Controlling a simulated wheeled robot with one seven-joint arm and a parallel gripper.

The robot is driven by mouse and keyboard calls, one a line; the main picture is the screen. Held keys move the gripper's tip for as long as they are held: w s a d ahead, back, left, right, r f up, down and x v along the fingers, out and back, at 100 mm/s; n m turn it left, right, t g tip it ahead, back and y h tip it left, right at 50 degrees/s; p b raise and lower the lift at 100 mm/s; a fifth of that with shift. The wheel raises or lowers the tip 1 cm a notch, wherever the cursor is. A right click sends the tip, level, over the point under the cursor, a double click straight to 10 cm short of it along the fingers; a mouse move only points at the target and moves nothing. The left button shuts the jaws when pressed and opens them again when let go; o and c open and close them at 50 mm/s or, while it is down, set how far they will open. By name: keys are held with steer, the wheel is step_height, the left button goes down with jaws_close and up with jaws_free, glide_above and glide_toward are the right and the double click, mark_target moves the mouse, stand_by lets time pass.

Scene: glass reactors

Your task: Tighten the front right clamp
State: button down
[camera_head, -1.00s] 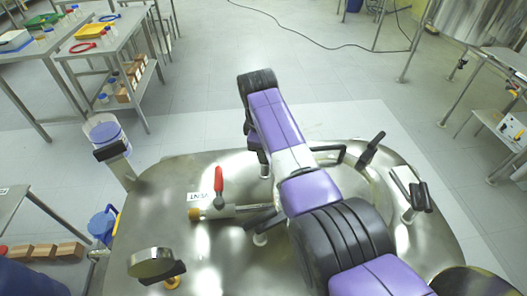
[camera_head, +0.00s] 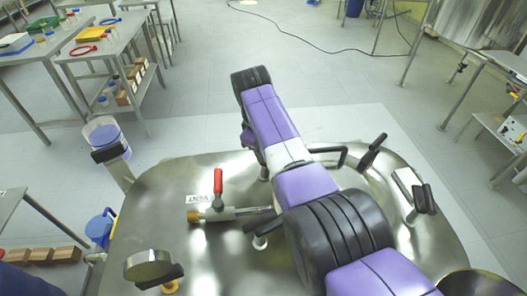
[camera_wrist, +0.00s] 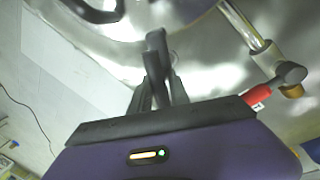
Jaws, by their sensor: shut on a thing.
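In the wrist view my gripper (camera_wrist: 157,82) is shut on a dark clamp handle (camera_wrist: 155,42) that stands up between its fingers. The handle is beside the round hatch of the steel vessel. In the head view my purple and black arm reaches across the vessel lid (camera_head: 330,220). My fingers and the held handle are largely hidden behind the arm there. Other black clamp handles show on the lid at the far right (camera_head: 372,152), the right (camera_head: 423,199) and left of my arm (camera_head: 260,222). I cannot tell how tight the held clamp is.
A valve with a red lever (camera_head: 218,182) stands on the left of the lid. The lever is close to my gripper body in the wrist view (camera_wrist: 258,95). A round gauge (camera_head: 148,266) is at the near left.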

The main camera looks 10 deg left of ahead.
steer(key=c, duration=1.3)
jaws_free()
steer(key=shift+w, duration=0.1)
steer(key=shift+o, duration=0.2)
steer(key=shift+r, duration=0.1)
step_height(320, 180, up, 8)
steer(key=s, duration=0.1)
steer(key=shift+s+a+f, duration=0.2)
steer(key=shift+s+a, duration=0.05)
